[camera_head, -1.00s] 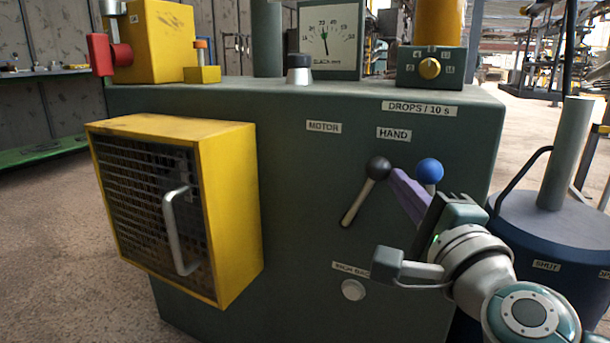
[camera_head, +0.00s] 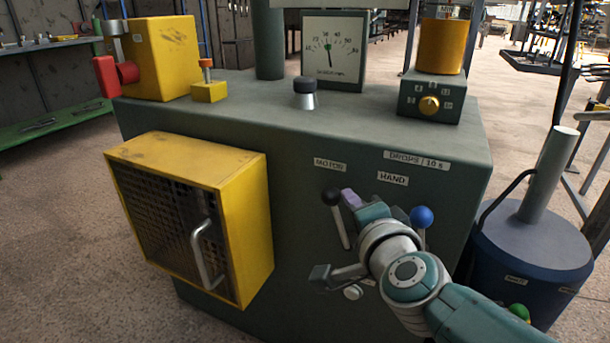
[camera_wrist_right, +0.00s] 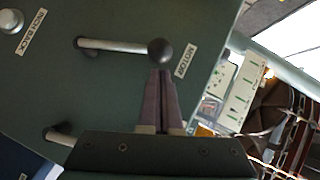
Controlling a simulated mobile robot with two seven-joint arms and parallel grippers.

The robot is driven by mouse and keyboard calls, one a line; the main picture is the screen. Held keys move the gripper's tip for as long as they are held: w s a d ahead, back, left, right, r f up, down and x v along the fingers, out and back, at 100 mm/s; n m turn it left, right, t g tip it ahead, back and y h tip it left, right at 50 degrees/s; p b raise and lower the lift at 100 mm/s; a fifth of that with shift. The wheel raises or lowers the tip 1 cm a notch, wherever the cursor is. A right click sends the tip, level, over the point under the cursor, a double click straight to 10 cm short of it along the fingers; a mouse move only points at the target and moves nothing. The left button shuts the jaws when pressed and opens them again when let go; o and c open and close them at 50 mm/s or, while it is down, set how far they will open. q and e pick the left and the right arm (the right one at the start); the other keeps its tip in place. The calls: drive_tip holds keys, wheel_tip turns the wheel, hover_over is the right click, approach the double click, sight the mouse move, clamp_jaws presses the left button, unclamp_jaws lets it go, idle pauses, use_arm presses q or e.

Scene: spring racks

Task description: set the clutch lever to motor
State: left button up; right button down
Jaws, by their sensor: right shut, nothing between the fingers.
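The clutch lever (camera_head: 341,228) has a black ball knob (camera_head: 332,196) and a metal rod. It leans up and slightly left, with its knob below the MOTOR label (camera_head: 330,165). In the right wrist view the rod (camera_wrist_right: 115,45) points at the MOTOR label (camera_wrist_right: 186,61). My right gripper (camera_head: 347,194) is shut and empty, just right of the knob. Its purple fingertips (camera_wrist_right: 160,76) lie right up against the knob in the wrist view; I cannot tell whether they touch. The HAND label (camera_head: 392,178) is right of the gripper. My left gripper is out of view.
A blue-knobbed lever (camera_head: 421,217) stands right of my right wrist, its lower part hidden. A yellow mesh guard (camera_head: 262,215) juts out at left. A round button (camera_head: 353,292) sits below. A dial gauge (camera_head: 334,48) and selector box (camera_head: 432,103) stand on top. A blue drum (camera_head: 535,250) is at right.

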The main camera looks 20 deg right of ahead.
drive_tip(key=shift+w+a, duration=0.6)
drive_tip(key=shift+w, duration=0.15)
drive_tip(key=shift+f, duration=0.1)
drive_tip(key=shift+a, duration=0.1)
